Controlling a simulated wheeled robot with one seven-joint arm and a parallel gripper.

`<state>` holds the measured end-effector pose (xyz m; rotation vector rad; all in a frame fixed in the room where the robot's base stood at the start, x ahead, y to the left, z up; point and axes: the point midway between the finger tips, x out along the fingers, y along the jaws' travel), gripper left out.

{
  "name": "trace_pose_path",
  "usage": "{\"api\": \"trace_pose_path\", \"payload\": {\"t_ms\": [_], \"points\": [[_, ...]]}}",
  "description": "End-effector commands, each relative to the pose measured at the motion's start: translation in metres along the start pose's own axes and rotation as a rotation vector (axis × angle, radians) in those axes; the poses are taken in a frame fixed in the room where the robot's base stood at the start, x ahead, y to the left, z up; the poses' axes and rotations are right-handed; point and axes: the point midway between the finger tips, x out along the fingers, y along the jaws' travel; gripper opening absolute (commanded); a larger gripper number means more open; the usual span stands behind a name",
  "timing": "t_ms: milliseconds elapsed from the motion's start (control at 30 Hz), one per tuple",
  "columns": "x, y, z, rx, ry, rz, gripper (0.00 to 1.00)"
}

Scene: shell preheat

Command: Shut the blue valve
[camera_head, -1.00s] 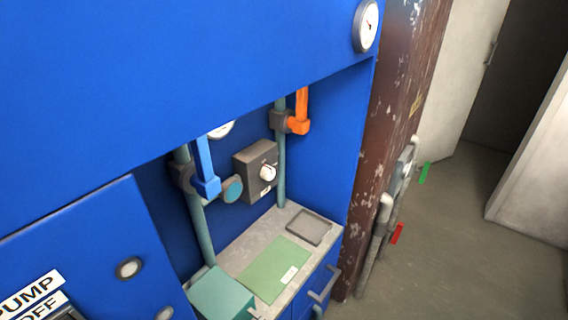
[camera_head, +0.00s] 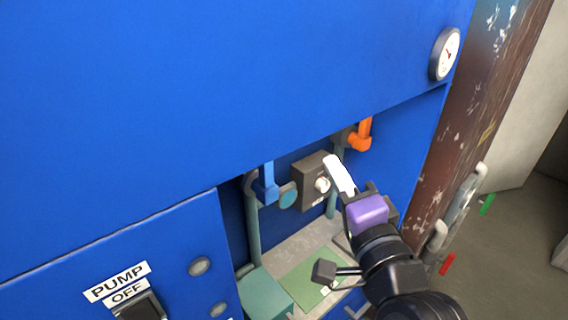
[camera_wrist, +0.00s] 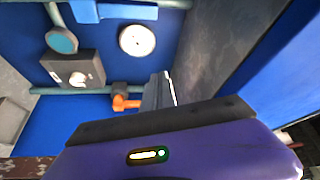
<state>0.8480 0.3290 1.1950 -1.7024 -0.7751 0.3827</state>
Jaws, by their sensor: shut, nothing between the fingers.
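The blue valve (camera_head: 266,186) has a blue lever on a teal upright pipe inside the recess of the blue cabinet. Its lever stands upright, in line with the pipe. In the wrist view the blue lever (camera_wrist: 125,11) shows at the top edge, partly cut off. My gripper (camera_head: 334,163) is shut and empty, with its pale fingers at the recess opening, to the right of the blue valve and apart from it. In the wrist view its fingers (camera_wrist: 160,88) point into the recess, near the orange valve in the picture.
An orange-handled valve (camera_head: 363,134) is on the right pipe. A grey box with a white knob (camera_head: 322,184) sits between the pipes. Below are a counter with a green mat (camera_head: 306,276) and a teal box (camera_head: 264,291). The cabinet's upper panel (camera_head: 200,90) overhangs the recess.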

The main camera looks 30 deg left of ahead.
Motion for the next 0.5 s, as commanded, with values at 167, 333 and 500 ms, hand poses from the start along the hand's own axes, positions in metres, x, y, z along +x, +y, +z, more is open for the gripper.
{"api": "trace_pose_path", "payload": {"t_ms": [167, 333, 500], "points": [[0.003, 0.029, 0.025, 0.214, -0.103, 0.101, 0.00], [0.001, 0.034, 0.032, 0.289, -0.123, 0.132, 0.00], [0.001, 0.034, 0.031, 0.295, -0.121, 0.131, 0.00]]}}
